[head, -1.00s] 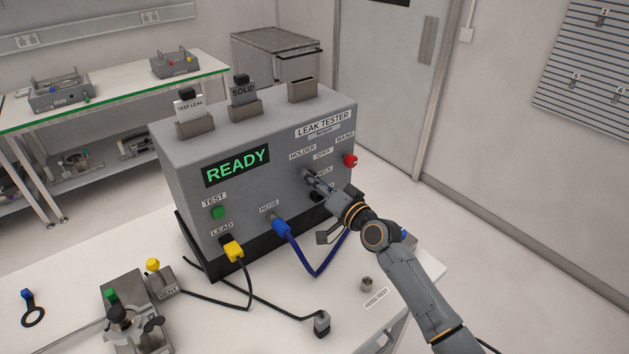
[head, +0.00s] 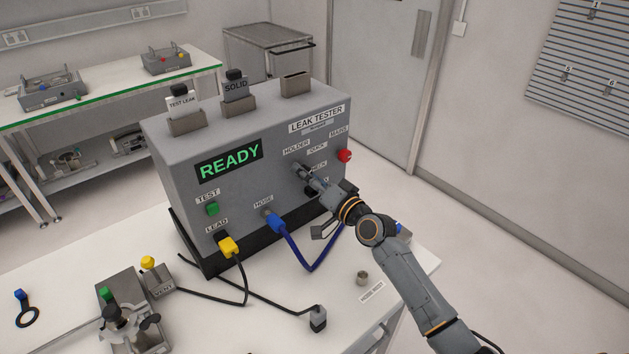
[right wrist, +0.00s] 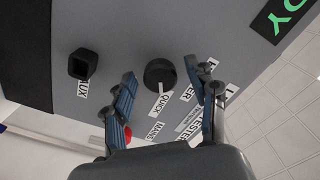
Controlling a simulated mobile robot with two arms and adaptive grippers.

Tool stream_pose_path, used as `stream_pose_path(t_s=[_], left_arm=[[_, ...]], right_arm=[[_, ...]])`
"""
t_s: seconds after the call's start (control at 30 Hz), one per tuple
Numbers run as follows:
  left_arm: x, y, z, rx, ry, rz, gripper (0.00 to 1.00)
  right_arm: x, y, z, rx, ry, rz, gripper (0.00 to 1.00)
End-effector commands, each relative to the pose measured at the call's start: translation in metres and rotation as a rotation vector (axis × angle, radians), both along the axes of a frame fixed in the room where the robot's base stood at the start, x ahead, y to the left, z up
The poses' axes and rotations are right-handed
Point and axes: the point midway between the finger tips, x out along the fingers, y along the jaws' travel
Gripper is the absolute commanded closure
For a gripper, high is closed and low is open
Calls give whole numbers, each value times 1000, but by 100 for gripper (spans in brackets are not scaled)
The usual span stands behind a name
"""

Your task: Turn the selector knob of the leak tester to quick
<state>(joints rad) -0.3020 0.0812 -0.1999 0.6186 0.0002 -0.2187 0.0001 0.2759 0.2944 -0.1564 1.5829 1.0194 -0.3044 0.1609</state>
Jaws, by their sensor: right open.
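The grey leak tester (head: 238,145) stands on the white bench with READY lit in green. Its dark round selector knob (right wrist: 158,73) shows in the right wrist view, with a white mark on the side toward the QUICK label (right wrist: 160,105). My right gripper (head: 300,171) is at the panel, below the HOLDER and QUICK labels, and hides the knob in the head view. In the right wrist view my right gripper (right wrist: 167,74) is open, one finger on each side of the knob. Contact with the knob cannot be told. My left gripper is not in view.
A black square socket (right wrist: 83,64) sits beside the knob. A red button (head: 345,156) is at the panel's right. The blue hose plug (head: 274,222) and yellow lead plug (head: 229,247) are in the panel's lower part, cables trailing onto the bench. A small metal cup (head: 362,278) stands at front right.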

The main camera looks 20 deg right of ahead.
Motion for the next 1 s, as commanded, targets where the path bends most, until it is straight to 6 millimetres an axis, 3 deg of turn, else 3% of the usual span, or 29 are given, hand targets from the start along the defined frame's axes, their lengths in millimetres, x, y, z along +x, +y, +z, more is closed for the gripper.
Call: stream_pose_path(t_s=[0.17,0.4,0.6,1.0], left_arm=[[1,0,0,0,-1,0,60],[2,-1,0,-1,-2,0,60],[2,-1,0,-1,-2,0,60],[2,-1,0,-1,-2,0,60]], right_arm=[[-21,-8,-2,-4,2,-1,42],[-70,-26,-2,-5,4,0,42],[-100,-37,-2,-3,4,1,42],[-111,-40,-1,0,1,0,42]])
